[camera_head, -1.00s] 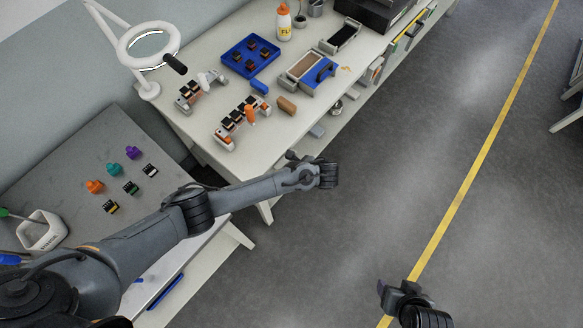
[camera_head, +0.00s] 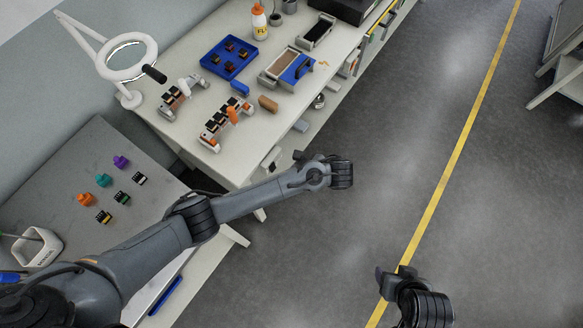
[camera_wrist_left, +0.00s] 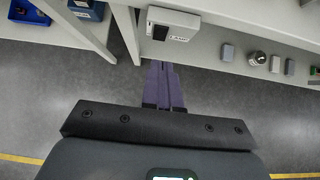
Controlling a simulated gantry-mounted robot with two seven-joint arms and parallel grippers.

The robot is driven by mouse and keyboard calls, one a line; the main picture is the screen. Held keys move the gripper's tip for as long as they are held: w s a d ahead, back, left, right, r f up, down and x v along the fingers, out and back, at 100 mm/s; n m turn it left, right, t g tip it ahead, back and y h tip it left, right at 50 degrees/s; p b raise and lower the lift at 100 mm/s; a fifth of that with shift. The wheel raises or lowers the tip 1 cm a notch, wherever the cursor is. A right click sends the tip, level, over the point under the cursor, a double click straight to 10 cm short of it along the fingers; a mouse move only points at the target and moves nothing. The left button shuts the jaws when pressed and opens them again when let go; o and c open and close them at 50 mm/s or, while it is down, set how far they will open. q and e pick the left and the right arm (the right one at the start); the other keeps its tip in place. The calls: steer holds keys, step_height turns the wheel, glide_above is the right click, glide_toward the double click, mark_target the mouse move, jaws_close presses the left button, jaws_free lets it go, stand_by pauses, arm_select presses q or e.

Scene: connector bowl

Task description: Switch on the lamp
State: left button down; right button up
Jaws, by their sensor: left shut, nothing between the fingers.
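The lamp (camera_head: 150,45) is a white ring magnifier on a jointed arm, with a dark handle, at the back left of the workbench. I cannot tell if its ring is lit. A white box with a dark button and a small label (camera_wrist_left: 172,26) is on the bench's front edge in the left wrist view. My left gripper (camera_wrist_left: 163,66) is shut and empty, its fingertips just below and left of that box on the picture, apparently apart from it. In the head view my left wrist hides most of it. My right gripper (camera_head: 381,277) is a dark shape over the floor, its fingers unclear.
The workbench holds a blue tray (camera_head: 207,61) of connectors, holders with connectors (camera_head: 213,130) and an orange-tipped bottle (camera_head: 260,24). A lower grey table (camera_head: 60,170) with loose connectors lies left. Small blocks and a knob (camera_wrist_left: 257,58) line the bench's front.

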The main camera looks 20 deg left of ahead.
arm_select(q)
steer(key=shift+v, duration=0.9)
steer(key=shift+a+r, duration=0.1)
